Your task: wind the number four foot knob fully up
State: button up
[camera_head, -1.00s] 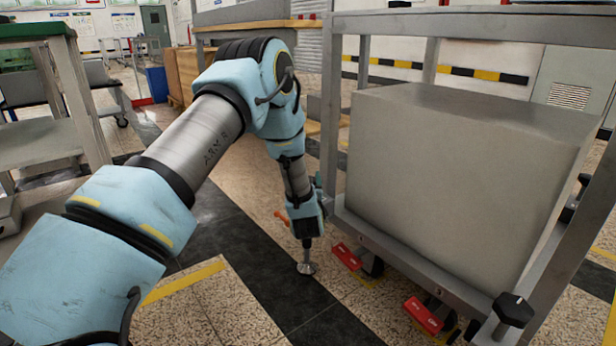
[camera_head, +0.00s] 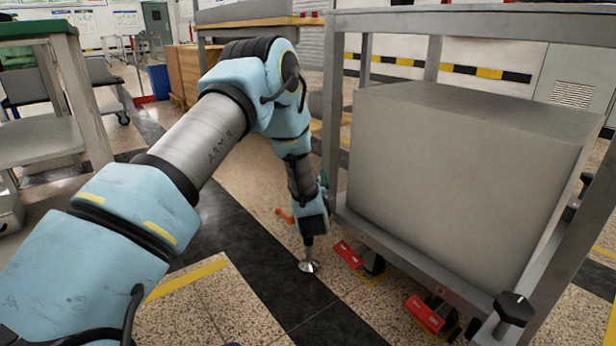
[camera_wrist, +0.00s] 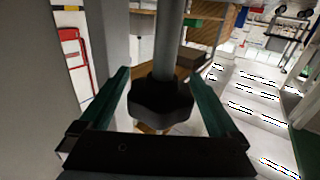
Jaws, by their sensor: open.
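A black lobed knob (camera_wrist: 160,100) on a grey round shaft (camera_wrist: 169,40) shows in the wrist view. My gripper (camera_wrist: 160,112) is open, with one green finger on each side of the knob and visible gaps between. In the head view my gripper (camera_head: 314,228) is low beside the near left corner of the grey frame, above a round metal foot pad (camera_head: 309,267) at the floor. The knob there is hidden by my gripper. Another black knob (camera_head: 514,309) stands at the frame's near right corner. I cannot read a number on either knob.
The grey frame (camera_head: 333,130) carries a large grey block (camera_head: 450,160) close to the right of my arm. Red pedals (camera_head: 424,313) sit low along its base. A grey bench (camera_head: 40,143) stands at the left.

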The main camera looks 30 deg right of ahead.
jog(key=shift+s, duration=0.1)
jog(key=p+v, duration=0.4)
jog(key=v, duration=0.6)
jog(key=shift+s, duration=0.3)
jog(key=shift+a, duration=0.15)
